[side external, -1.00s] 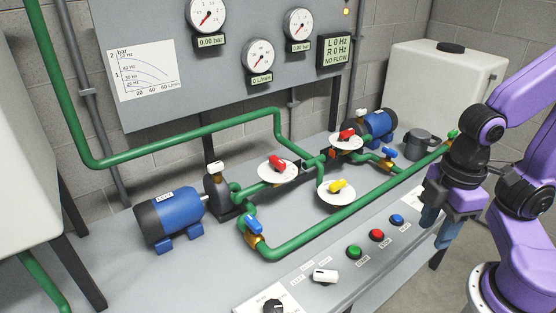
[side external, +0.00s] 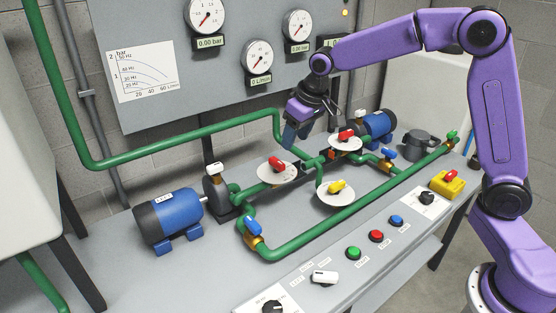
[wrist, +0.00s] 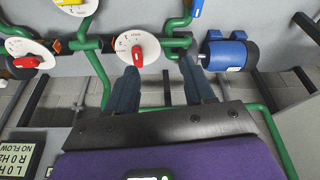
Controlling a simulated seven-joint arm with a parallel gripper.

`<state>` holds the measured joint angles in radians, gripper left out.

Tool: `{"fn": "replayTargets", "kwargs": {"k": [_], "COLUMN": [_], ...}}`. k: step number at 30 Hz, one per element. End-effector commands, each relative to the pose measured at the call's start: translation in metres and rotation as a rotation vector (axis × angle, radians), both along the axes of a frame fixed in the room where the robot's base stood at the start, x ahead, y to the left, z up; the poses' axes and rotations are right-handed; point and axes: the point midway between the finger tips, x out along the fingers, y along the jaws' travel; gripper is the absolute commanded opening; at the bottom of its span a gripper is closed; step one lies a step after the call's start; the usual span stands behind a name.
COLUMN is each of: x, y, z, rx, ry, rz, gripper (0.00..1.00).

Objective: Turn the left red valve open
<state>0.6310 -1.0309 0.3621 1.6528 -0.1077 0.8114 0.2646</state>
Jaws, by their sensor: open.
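The left red valve (side external: 277,164) has a red lever on a round white dial, set in the green pipe on the left pump's side. In the wrist view the red lever (wrist: 138,55) shows near the upper middle, and the dial face is plainly visible. My gripper (side external: 298,134) is open and empty, above and on the wall side of this valve, apart from it. In the wrist view my open fingers (wrist: 159,66) reach up the picture; the left one ends close below the lever in the picture, and I see no clear contact.
A second red valve (side external: 346,135) and a yellow valve (side external: 338,187) stand nearby. Green pipes (side external: 330,224) cross the bench. The left blue motor (side external: 170,218) is at left. Gauges (side external: 257,57) hang on the panel. Buttons (side external: 376,236) line the bench front.

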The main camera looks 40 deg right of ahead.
Motion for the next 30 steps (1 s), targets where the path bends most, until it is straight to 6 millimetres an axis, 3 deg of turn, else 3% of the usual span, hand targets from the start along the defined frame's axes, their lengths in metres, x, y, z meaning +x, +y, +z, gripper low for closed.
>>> {"fn": "replayTargets", "kwargs": {"k": [1, 3, 7, 14, 30], "x": [0.021, 0.043, 0.067, 0.079, 0.113], "y": [-0.011, -0.025, -0.043, -0.050, -0.050], "z": [-0.003, -0.004, -0.006, -0.016, -0.101], "rx": [0.004, 0.010, 0.017, 0.019, 0.018], "ry": [-0.014, -0.032, -0.055, -0.063, -0.061], "rz": [-0.051, -0.107, -0.173, -0.196, -0.195], "gripper": [0.53, 0.53, 0.53, 0.53, 0.53]}}
